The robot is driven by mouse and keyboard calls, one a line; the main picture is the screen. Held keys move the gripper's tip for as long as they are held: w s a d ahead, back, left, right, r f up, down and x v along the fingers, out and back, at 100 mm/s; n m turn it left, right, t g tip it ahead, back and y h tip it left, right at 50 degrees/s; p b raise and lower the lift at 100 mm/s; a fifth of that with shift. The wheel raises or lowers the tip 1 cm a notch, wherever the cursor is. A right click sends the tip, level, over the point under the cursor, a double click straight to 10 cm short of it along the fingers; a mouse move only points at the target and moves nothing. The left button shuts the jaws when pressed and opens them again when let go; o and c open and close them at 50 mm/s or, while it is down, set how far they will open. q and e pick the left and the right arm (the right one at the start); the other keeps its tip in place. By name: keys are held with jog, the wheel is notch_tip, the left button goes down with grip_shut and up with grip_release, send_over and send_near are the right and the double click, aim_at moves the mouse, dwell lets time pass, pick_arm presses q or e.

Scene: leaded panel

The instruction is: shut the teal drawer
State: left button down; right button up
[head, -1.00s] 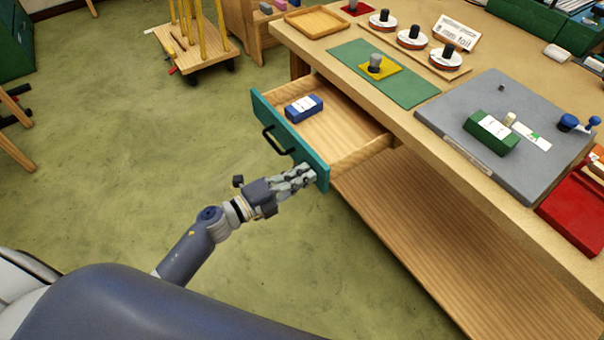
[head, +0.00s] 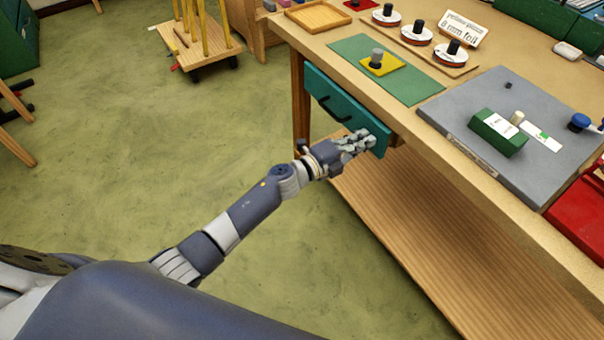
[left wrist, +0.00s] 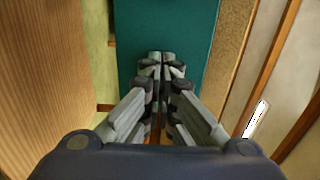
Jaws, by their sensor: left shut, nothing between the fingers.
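The teal drawer (head: 347,103) is at the bench's front, its front panel close under the bench top edge. Its inside is hidden. A small piece of wood shows behind its right end, and I cannot tell whether a small gap is left. Its dark handle (head: 333,109) is on the left part of the panel. My left gripper (head: 364,141) is shut and empty, its fingertips against or very near the panel's right part, right of the handle. In the left wrist view the closed fingertips (left wrist: 162,60) lie over the teal panel (left wrist: 190,25). My right gripper is out of view.
The bench top (head: 455,95) holds a green mat (head: 405,82), a grey board (head: 480,90) with a green block (head: 497,133), and several spools. A wooden lower shelf (head: 400,225) runs under the bench.

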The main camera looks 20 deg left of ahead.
aim_at(374, 132)
pick_arm(q)
jog(key=b+x, duration=0.1)
jog(key=x, duration=0.3)
jog(key=shift+r, duration=0.15)
jog(key=shift+w, duration=0.1)
jog(key=shift+r, duration=0.15)
